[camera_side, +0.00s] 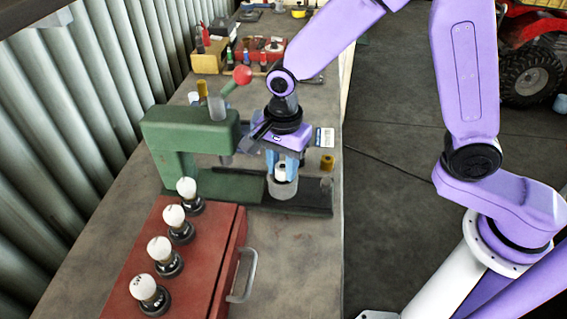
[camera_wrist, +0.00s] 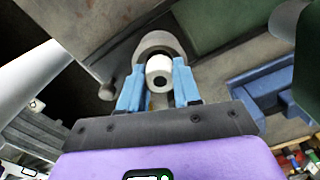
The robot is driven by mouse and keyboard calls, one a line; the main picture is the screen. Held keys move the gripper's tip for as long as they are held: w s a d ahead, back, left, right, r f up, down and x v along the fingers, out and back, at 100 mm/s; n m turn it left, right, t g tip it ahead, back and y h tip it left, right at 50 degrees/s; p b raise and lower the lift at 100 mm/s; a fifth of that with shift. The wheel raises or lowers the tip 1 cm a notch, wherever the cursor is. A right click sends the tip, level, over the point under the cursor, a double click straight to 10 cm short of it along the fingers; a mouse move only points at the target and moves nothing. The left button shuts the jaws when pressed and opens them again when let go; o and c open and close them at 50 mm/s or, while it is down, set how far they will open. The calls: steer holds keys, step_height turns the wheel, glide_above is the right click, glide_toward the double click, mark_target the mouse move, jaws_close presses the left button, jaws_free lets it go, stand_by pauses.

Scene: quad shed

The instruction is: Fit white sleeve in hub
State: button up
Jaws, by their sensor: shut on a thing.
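The white sleeve (camera_side: 281,170) is a short white cylinder with a dark bore, held upright between the blue fingers of my gripper (camera_side: 281,165). In the wrist view the sleeve (camera_wrist: 159,70) shows between both fingertips (camera_wrist: 158,90). The hub (camera_side: 282,188) is a grey round piece on the dark press base, directly below the sleeve in the side view. In the wrist view the hub's ring (camera_wrist: 153,40) shows behind the sleeve. My fingers hide part of the sleeve's sides. I cannot tell whether its lower end is inside the hub or just above it.
A green press (camera_side: 183,140) with a red-knobbed lever (camera_side: 242,75) stands left of my gripper. A red toolbox (camera_side: 190,262) bearing several white-topped black-based pieces is in front. A brass-coloured cylinder (camera_side: 327,163) stands to the right. The bench behind is partly clear.

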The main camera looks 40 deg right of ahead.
steer(key=shift+s+d+f, duration=0.15)
steer(key=shift+s+f, duration=0.1)
steer(key=shift+f, duration=0.1)
steer(key=o, duration=1.1)
steer(key=shift+s, duration=0.1)
steer(key=shift+c, duration=0.4)
steer(key=shift+r, duration=0.2)
steer(key=shift+c, duration=0.3)
steer(key=shift+o, duration=1.4)
steer(key=shift+r, duration=0.25)
steer(key=shift+w+r, duration=0.15)
steer(key=shift+r, duration=0.55)
steer(key=shift+w+r, duration=0.1)
steer(key=shift+r, duration=2.4)
